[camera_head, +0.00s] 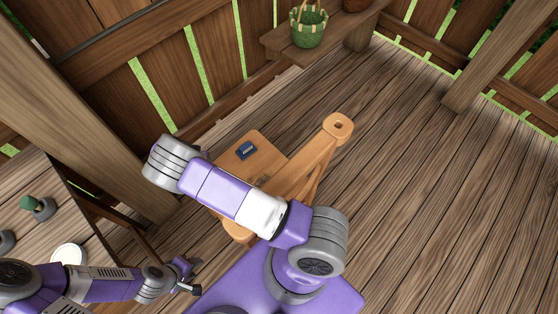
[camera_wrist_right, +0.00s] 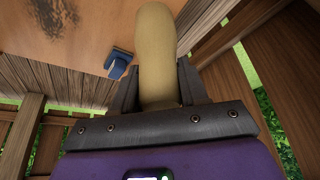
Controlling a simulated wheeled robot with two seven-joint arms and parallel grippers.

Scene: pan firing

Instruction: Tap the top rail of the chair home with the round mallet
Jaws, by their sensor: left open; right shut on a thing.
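The light-brown wooden chair (camera_head: 241,162) stands in the middle of the head view, partly hidden behind my right arm. A wooden piece with a round, holed end (camera_head: 338,126) juts up at its right; I cannot tell whether this is the top rail. In the right wrist view my right gripper (camera_wrist_right: 158,85) is shut on a pale rounded wooden handle (camera_wrist_right: 158,40), apparently the round mallet's. The mallet head is not clear to see. My right gripper is hidden in the head view. My left gripper (camera_head: 190,277) is open and empty at lower left, beside the workbench.
A small blue block (camera_head: 246,150) lies on the flat wooden surface; it also shows in the right wrist view (camera_wrist_right: 119,63). A workbench (camera_head: 28,185) at left carries a green-topped item (camera_head: 38,207) and a white disc (camera_head: 69,255). A green basket (camera_head: 308,27) stands on a bench. The deck at right is clear.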

